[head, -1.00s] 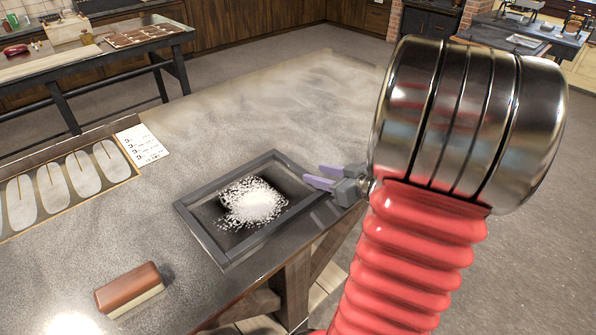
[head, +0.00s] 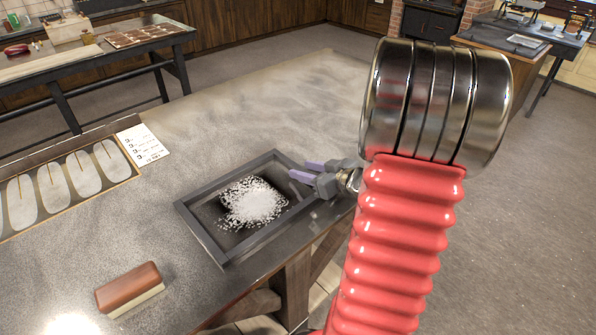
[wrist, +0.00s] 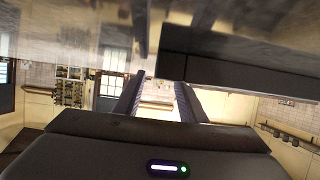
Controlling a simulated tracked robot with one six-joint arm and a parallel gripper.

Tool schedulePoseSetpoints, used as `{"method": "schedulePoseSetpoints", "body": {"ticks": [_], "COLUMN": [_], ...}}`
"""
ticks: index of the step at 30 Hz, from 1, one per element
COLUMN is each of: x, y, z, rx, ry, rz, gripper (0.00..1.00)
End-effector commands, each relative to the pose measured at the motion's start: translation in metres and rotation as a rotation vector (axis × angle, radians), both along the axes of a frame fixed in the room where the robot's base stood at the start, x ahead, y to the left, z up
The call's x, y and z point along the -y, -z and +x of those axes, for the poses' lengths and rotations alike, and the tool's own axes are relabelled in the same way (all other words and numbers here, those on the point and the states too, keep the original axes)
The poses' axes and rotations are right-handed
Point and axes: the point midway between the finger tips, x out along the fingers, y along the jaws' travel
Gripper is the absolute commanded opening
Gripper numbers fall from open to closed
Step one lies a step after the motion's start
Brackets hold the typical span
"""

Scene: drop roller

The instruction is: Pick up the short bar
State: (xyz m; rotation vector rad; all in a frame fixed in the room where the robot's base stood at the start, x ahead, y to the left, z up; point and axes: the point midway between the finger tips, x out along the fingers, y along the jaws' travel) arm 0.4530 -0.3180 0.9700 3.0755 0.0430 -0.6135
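I cannot surely pick out a short bar. The nearest match is a short brown block with a cream lower side (head: 130,290), lying on the near left of the table in the head view. My gripper (head: 305,170) is over the far right corner of the dark tray, well away from that block. Its two purple-tipped fingers are apart. In the wrist view my gripper (wrist: 157,100) shows a gap between the fingers, with only bright room background seen through it. No block can be made out there.
A dark framed tray (head: 225,255) holding white granules (head: 252,203) sits at the table's right edge. A white printed card (head: 143,145) and a board with pale oval shapes (head: 65,180) lie to the left. The far tabletop (head: 260,100) is clear.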

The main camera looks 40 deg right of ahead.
Motion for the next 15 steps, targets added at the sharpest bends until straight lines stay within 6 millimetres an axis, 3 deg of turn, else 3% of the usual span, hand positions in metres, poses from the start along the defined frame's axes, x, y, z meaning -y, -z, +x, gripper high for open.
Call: {"method": "schedulePoseSetpoints", "body": {"ticks": [4,15], "x": [-0.0005,0.0], "y": [0.0045,0.0046], "z": [0.0109,0.0113], "rx": [-0.001,0.0], "ry": [0.0,0.001], "rz": [0.0,0.0], "gripper": [0.38,0.38]}}
